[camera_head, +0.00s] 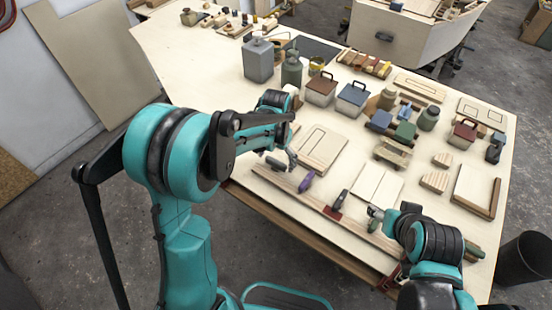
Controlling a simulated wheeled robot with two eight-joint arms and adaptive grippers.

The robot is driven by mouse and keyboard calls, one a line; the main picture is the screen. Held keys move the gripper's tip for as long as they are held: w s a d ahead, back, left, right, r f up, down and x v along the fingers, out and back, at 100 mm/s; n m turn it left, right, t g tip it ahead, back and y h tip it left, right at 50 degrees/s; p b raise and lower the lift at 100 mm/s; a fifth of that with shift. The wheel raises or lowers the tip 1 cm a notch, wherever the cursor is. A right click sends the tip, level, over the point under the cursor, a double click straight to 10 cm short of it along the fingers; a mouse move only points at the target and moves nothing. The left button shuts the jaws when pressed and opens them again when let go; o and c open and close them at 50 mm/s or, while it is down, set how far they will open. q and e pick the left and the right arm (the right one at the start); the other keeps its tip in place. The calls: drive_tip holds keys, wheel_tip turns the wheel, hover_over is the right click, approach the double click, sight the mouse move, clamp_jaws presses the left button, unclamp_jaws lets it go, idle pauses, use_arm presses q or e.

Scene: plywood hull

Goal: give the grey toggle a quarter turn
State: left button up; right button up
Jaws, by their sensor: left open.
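I cannot single out the grey toggle with certainty; it is too small or hidden in the head view. My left gripper (284,161) is open over the near left edge of the plywood bench, close to a board with an outlined rectangle (321,146). Nothing shows between its fingers. My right gripper (375,214) is low at the near edge, beside a pale board (378,186); its fingers are too small to judge.
A purple-handled tool (306,182) and a red clamp (333,211) lie along the near edge. A grey canister (258,62), a lidded blue box (352,98) and a lidded red box (463,134) stand farther back. A dark bin (525,262) stands right of the bench.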

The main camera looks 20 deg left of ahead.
sight(276, 161)
use_arm(q)
wheel_tip(276, 161, up, 12)
idle(0.5)
idle(0.3)
drive_tip(key=s+a+f+n+t+b, duration=0.1)
drive_tip(key=s+t+b, duration=0.1)
drive_tip(key=s, duration=0.6)
drive_tip(key=s+a+f+n+t+b, duration=0.1)
drive_tip(key=s+f+n+t, duration=0.1)
drive_tip(key=s+t, duration=0.3)
drive_tip(key=s, duration=0.4)
drive_tip(key=shift+a+b, duration=0.35)
drive_tip(key=shift+a, duration=0.05)
